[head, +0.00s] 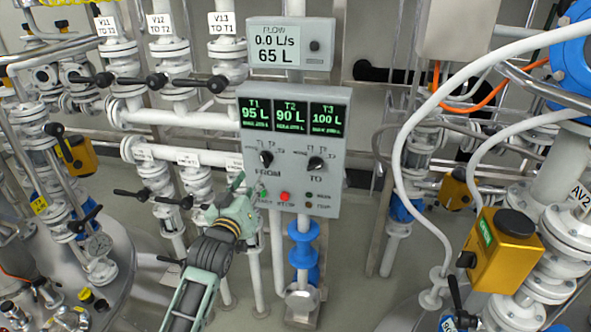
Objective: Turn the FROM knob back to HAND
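The FROM knob (266,158) is a black knob on the left of the grey control panel (338,150). Its pointer direction is too small to read. The similar TO knob (316,163) is to its right. My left gripper (240,184) is in front of the panel's lower left edge, below and left of the FROM knob and apparently apart from it. The fingers are small and seen from behind, so I cannot tell whether they are open or shut. My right gripper is not in view.
Tank displays (290,116) read 95, 90 and 100 L; the flow meter (289,44) reads 0.0 L/s, 65 L. A red button (285,197) is below the knobs. Black-handled valves (217,84) crowd the left. A yellow actuator (503,252) and white hoses are at right.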

